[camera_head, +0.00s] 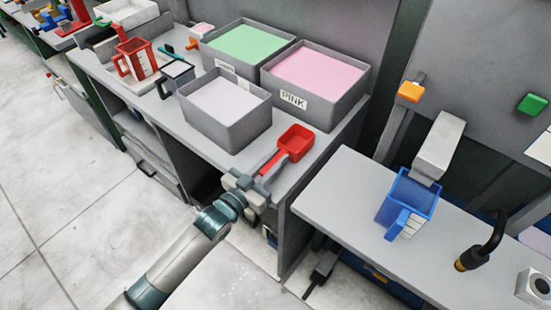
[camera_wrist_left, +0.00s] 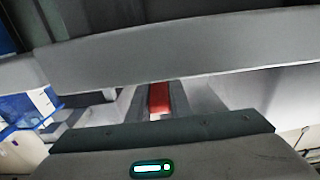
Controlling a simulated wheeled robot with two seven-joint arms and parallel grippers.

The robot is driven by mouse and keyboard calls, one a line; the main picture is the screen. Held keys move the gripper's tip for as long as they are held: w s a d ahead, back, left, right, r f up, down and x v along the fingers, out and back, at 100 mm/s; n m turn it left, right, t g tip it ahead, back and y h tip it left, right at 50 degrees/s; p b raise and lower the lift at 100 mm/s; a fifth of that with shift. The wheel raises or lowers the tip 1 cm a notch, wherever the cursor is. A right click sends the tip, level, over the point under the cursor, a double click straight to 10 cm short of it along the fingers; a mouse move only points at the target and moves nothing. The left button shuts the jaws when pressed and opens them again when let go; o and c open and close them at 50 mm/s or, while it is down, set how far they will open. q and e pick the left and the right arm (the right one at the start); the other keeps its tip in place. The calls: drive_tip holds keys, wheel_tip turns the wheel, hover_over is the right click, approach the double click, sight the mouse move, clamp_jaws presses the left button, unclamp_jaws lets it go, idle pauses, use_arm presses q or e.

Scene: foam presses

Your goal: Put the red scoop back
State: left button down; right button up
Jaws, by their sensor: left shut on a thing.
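The red scoop (camera_head: 296,141) is at the right front part of the left bench, in front of the bin labelled PINK. My left gripper (camera_head: 268,166) comes in from the front and is shut on the scoop's handle. In the left wrist view a strip of the red scoop (camera_wrist_left: 159,97) shows between the fingers; the rest of it is hidden there. The scoop's bowl faces up and away from the gripper. I cannot tell whether it touches the bench top. My right gripper is not in view.
On the bench stand a bin with pale contents (camera_head: 226,119), a green-filled bin (camera_head: 230,67) and the PINK bin (camera_head: 322,106). A blue jug (camera_head: 388,211) stands on the right bench. A gap separates the benches.

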sight(261, 175)
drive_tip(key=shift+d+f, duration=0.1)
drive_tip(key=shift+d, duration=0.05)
use_arm(q)
drive_tip(key=c, duration=1.6)
unclamp_jaws()
drive_tip(key=shift+f, duration=0.1)
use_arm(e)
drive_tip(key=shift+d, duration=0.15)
